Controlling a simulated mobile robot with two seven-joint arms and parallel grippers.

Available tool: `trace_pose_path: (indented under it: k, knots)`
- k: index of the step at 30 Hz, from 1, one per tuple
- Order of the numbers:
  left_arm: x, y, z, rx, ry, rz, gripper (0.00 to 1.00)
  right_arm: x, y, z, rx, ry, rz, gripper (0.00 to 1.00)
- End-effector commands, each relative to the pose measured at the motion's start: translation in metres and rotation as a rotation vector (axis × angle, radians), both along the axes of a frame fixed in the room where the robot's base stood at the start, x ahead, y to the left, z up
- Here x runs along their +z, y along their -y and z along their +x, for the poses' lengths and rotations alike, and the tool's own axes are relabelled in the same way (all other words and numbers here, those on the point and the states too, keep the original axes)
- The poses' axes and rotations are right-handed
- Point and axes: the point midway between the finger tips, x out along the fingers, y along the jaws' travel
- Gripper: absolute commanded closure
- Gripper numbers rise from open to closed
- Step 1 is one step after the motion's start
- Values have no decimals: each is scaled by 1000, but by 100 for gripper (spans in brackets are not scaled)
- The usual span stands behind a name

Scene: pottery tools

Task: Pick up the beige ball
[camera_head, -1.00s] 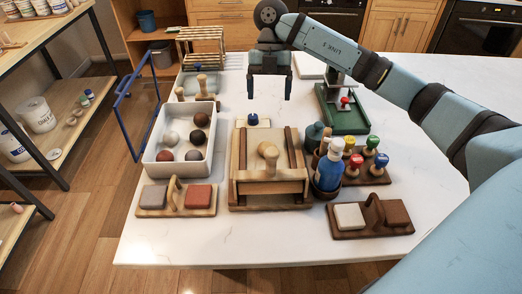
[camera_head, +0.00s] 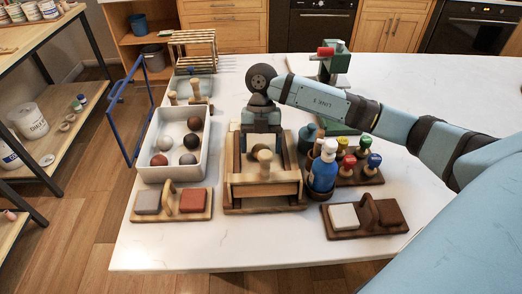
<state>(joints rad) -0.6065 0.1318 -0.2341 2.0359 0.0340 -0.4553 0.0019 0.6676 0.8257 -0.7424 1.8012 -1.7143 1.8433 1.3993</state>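The palest ball, off-white to beige (camera_head: 165,143), lies in the white tray (camera_head: 146,172) left of the middle of the table. Near it in the tray are a brown ball (camera_head: 195,123), a dark ball (camera_head: 191,141), a reddish-brown ball (camera_head: 159,160) and a grey ball (camera_head: 188,159). My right gripper (camera_head: 262,150) points down over the back of the wooden box, right of the tray. Its two fingers are apart and nothing shows between them except the box behind. My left gripper is not in view.
The wooden box (camera_head: 264,190) with a knobbed tool stands beside the tray. A blue bottle (camera_head: 323,172) and several stamps stand to its right. Block holders (camera_head: 172,216) (camera_head: 365,232) lie in front. A blue frame (camera_head: 128,110) stands left of the tray.

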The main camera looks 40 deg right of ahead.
Motion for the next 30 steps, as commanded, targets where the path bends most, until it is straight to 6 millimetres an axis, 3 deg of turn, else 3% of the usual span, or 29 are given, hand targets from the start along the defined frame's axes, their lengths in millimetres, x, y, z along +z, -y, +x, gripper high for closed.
trace_pose_path:
  k: [5,8,12,13,23,30]
  knots:
    - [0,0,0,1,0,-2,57,0,0,0,0,1,-1,20]
    - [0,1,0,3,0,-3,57,0,0,0,0,1,-1,39]
    - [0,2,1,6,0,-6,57,0,0,0,0,0,0,71]
    - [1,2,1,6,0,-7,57,0,0,0,0,1,-1,73]
    - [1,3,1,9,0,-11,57,3,0,0,0,1,0,74]
    - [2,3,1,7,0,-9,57,30,0,1,0,5,-1,74]
